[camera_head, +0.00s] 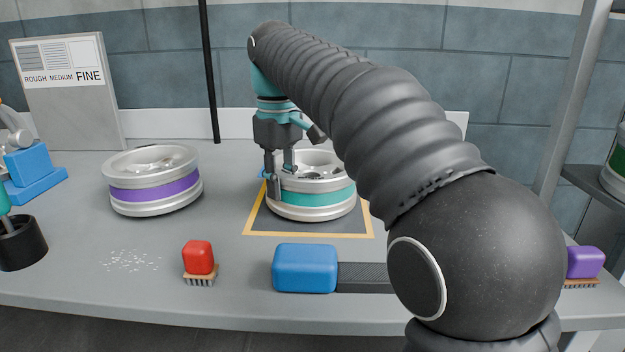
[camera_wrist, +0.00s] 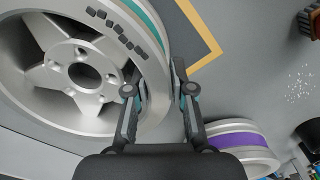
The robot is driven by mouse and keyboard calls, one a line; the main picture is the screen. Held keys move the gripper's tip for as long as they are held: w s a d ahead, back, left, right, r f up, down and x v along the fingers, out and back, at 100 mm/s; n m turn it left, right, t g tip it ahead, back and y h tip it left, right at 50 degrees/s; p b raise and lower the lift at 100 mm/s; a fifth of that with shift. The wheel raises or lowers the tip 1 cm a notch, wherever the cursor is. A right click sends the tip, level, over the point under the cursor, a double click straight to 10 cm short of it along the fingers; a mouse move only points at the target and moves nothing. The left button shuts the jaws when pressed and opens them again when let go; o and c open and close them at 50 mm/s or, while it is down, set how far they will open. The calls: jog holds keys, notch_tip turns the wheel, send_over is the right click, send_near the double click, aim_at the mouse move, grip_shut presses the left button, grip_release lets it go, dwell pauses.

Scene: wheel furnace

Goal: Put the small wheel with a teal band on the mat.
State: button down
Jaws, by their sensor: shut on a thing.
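The small wheel with a teal band (camera_head: 318,198) lies flat on the grey mat with a yellow border (camera_head: 305,236). My gripper (camera_head: 279,182) is at the wheel's left rim, pointing down, with its fingers shut on the rim wall. The wrist view shows the wheel's spoked face (camera_wrist: 75,75) at upper left and the rim between my two fingertips (camera_wrist: 158,92). My arm hides the wheel's upper right part and some of the mat in the head view.
A purple-banded wheel (camera_head: 152,180) stands left of the mat. In front are a red brush (camera_head: 198,262) and a blue-handled tool (camera_head: 305,268). A purple brush (camera_head: 584,263) is at right. A sign board (camera_head: 68,95) stands at the back left.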

jog(key=shift+r+p, duration=1.1)
jog(key=shift+r, duration=2.05)
